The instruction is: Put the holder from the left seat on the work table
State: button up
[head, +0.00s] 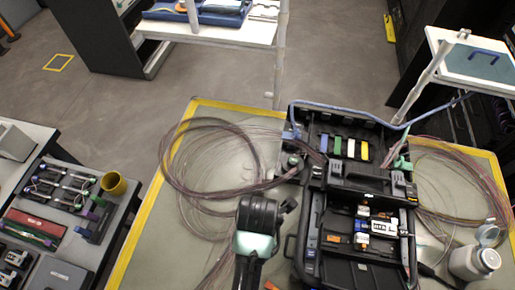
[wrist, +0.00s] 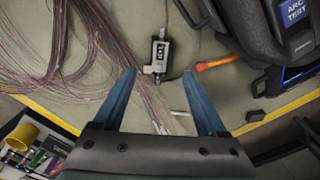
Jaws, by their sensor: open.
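A small dark and light-grey holder (wrist: 160,55) lies on the bare mat of the work table (wrist: 215,85) in the wrist view, with thin fibre near it. My gripper (wrist: 159,73) is open. Its two blue fingers point toward the holder, which shows just beyond and between the fingertips. Nothing is held. Whether the fingers are level with the holder I cannot tell. In the head view my arm's black and teal end hides this spot on the work table (head: 150,235). The left seat cannot be made out clearly.
Loops of reddish fibre (head: 185,180) cover the mat at the left. An orange-handled tool (wrist: 215,63) and a black device with a screen (wrist: 295,12) are right of the holder. A white bottle (head: 474,262) stands far right.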

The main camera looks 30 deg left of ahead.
jog(key=shift+r, duration=1.5)
jog(key=w+a+r+m+t+y, duration=0.15)
jog(key=w+r+m+t, duration=0.7)
jog(key=w+r, duration=0.85)
jog(key=w+d+r+m+t, duration=0.1)
jog(key=w+r+m+t, duration=0.2)
jog(key=r, duration=0.4)
jog(key=w+d+r+m+t, duration=0.1)
jog(key=w+r+m+t, duration=0.2)
jog(key=r, duration=0.5)
jog(key=s+d+r+m+t, duration=0.1)
jog(key=d+r+m+t, duration=0.15)
jog(key=r, duration=0.55)
jog(key=d+r+m+t, duration=0.2)
jog(key=r+m+t, duration=0.15)
jog(key=r, duration=0.45)
jog(key=s+d+r+m+t, duration=0.2)
jog(key=s+r+m, duration=0.3)
jog(key=r, duration=0.4)
jog(key=s+d+r+m+t+h, duration=0.1)
jog(key=s+r+m+t, duration=0.3)
jog(key=r, duration=0.6)
jog(key=shift+s+d+m+t, duration=0.35)
jog(key=shift+s+d+t, duration=0.15)
jog(key=shift+s, duration=0.75)
